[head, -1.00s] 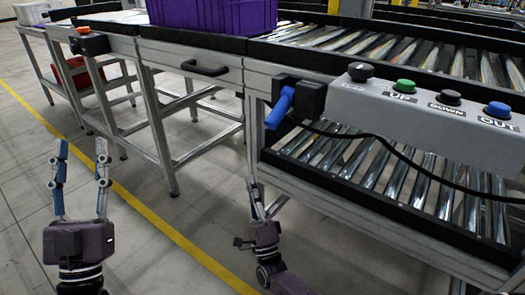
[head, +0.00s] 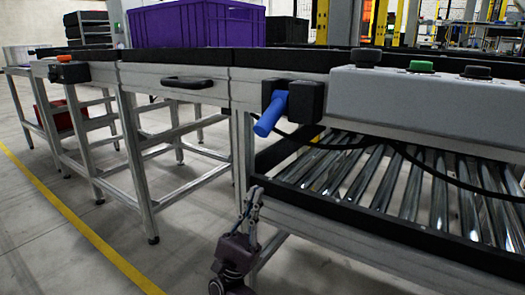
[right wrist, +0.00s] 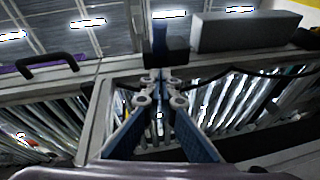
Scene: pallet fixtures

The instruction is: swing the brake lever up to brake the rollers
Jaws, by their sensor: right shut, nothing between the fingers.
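The brake lever is a blue handle (head: 271,114) on a black mount (head: 307,101) on the conveyor's side rail. It points down and slightly left. My right gripper (head: 254,190) is shut and empty, pointing up, below the lever and apart from it in the head view. In the right wrist view its closed fingertips (right wrist: 153,80) show in front of the frame, with a dark block above them. My left gripper is out of view.
A grey button box (head: 420,100) stands right of the lever, with a black cable below it. Lower rollers (head: 400,185) lie behind a black-edged rail. A black pull handle (head: 188,83) and a purple crate (head: 195,24) are to the left. The floor at left is clear.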

